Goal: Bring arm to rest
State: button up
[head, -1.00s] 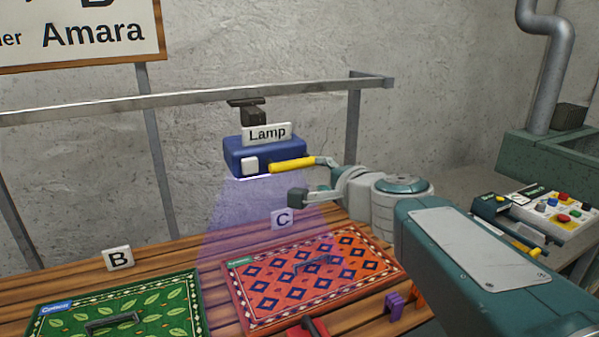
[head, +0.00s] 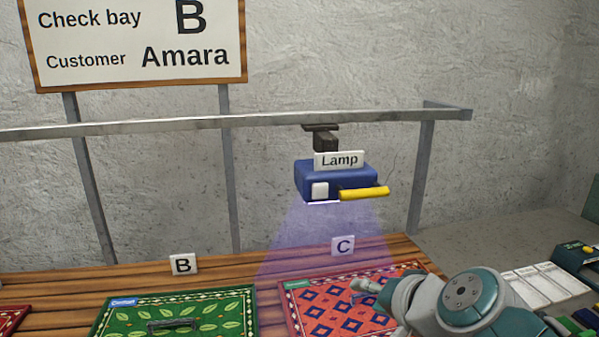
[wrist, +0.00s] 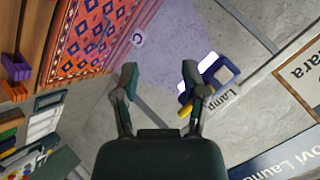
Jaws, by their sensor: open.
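My gripper (wrist: 160,74) is open and empty in the wrist view, with its two fingers spread apart. In the head view it shows at the lower right (head: 366,288), in front of the orange rug and below the lamp, clear of the handle. The blue lamp (head: 311,176) hangs from the rail and casts a violet beam down around card C. Its yellow handle (head: 364,193) sticks out to the right. The lamp also shows right of the fingers in the wrist view (wrist: 222,74).
The orange rug (head: 335,318) lies by card C (head: 343,246), the green rug (head: 215,308) by card B (head: 183,265). A metal rail (head: 200,122) runs above the table. A sign (head: 140,40) reads "Check bay B, Customer Amara". A control panel (head: 580,262) is at the right edge.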

jog(key=s+d+f+n+g+h, duration=0.4)
jog(key=s+f+n, duration=0.2)
jog(key=s+f, duration=0.3)
jog(key=shift+s+d+f, duration=0.2)
jog(key=shift+s, duration=1.05)
dwell(1.3)
jog(key=m+t+h, duration=0.5)
jog(key=m+t, duration=0.9)
jog(key=m, duration=0.7)
send_near(363, 194)
jog(key=x, duration=1.1)
jog(key=shift+f, duration=0.3)
